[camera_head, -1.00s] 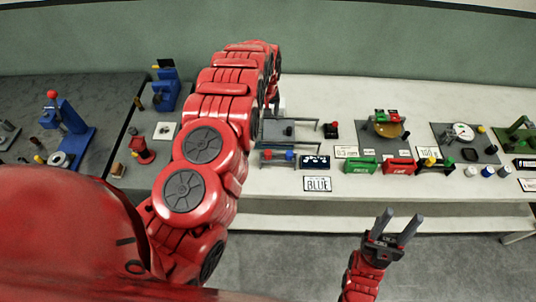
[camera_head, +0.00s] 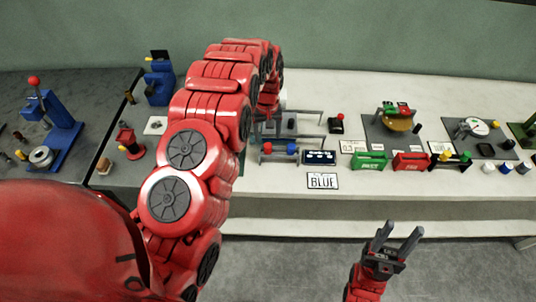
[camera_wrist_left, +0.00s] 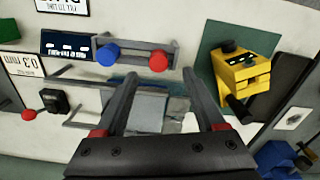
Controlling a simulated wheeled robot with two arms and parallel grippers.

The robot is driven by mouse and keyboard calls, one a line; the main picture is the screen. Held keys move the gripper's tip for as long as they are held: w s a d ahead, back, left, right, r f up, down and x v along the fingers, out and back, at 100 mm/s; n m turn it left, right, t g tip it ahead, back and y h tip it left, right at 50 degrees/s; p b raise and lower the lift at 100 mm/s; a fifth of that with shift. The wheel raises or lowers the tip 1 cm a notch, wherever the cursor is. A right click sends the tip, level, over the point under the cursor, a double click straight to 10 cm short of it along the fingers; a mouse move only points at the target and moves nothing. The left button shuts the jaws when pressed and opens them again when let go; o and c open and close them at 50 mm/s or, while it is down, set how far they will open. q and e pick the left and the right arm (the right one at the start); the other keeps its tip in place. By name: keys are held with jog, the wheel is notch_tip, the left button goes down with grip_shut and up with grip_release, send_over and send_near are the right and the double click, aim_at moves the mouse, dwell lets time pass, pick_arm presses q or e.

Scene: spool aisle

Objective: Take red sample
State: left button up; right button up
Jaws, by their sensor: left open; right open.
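A short red round piece (camera_head: 267,148) sits beside a blue one (camera_head: 291,149) on a low grey rack at the bench's front. Both also show in the left wrist view, red (camera_wrist_left: 158,60) and blue (camera_wrist_left: 106,55). I take the red piece to be the red sample. My left gripper (camera_wrist_left: 160,88) is open and empty, its fingers pointing toward the rack, with the red piece seen between and beyond the fingertips. They look apart from it. In the head view my left arm hides most of this gripper. My right gripper (camera_head: 397,240) is open and empty in front of the bench.
A "BLUE" sign (camera_head: 323,181) lies at the bench's front edge. A dark display (camera_head: 319,157) stands right of the rack, then green (camera_head: 370,161) and red (camera_head: 410,161) boxes. A yellow device (camera_wrist_left: 243,72) stands beside the rack. Grey rails lie beyond the rack.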

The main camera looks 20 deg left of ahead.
aim_at(268, 145)
pick_arm(q)
jog(key=shift+f+p, duration=0.3)
jog(key=shift+p, duration=0.25)
jog(key=shift+f+p, duration=0.35)
jog(key=shift+p, duration=0.05)
notch_tip(268, 145, down, 3)
jog(key=shift+p, duration=0.85)
jog(key=shift+f, duration=0.5)
jog(key=shift+d, duration=0.1)
grip_shut()
